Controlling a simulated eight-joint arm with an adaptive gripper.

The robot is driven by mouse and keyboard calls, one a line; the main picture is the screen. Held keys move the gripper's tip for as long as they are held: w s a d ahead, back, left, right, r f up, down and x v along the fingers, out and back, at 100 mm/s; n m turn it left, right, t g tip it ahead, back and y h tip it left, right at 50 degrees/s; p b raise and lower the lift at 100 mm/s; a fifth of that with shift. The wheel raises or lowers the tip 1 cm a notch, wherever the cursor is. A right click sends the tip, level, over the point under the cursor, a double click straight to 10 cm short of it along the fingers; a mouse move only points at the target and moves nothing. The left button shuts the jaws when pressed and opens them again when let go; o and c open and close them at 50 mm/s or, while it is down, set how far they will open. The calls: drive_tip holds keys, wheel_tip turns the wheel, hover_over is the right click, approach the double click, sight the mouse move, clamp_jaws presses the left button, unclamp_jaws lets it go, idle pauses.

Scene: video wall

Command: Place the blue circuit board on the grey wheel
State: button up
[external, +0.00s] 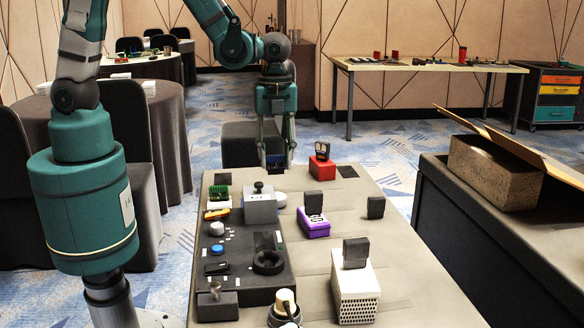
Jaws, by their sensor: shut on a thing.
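My gripper (277,162) points down over the far end of the table and is shut on a small dark blue piece, which looks like the blue circuit board (275,158). The board shows only partly between the fingers, and its lower edge is hard to make out against the table's far edge. A round dark grey wheel (268,263) sits on the black control panel at the near left of the table. It is well in front of my gripper, nearer the camera, and nothing is seen on it.
The grey table (385,245) also bears a grey box with a knob (260,206), a green circuit board (219,194), a red block (322,170), a purple block (314,224) and a white perforated box (355,293). An open carton (495,170) stands on the right-hand table.

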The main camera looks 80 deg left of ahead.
sight(276, 170)
drive_tip(key=shift+f, duration=1.05)
drive_tip(key=shift+f, duration=0.1)
drive_tip(key=shift+f+b, duration=0.6)
drive_tip(key=shift+f, duration=1.4)
drive_tip(key=shift+f, duration=0.2)
drive_tip(key=o, duration=0.8)
drive_tip(key=shift+r, duration=0.1)
drive_tip(key=shift+r, duration=0.2)
drive_tip(key=shift+r+p, duration=1.2)
drive_tip(key=shift+r, duration=4.75)
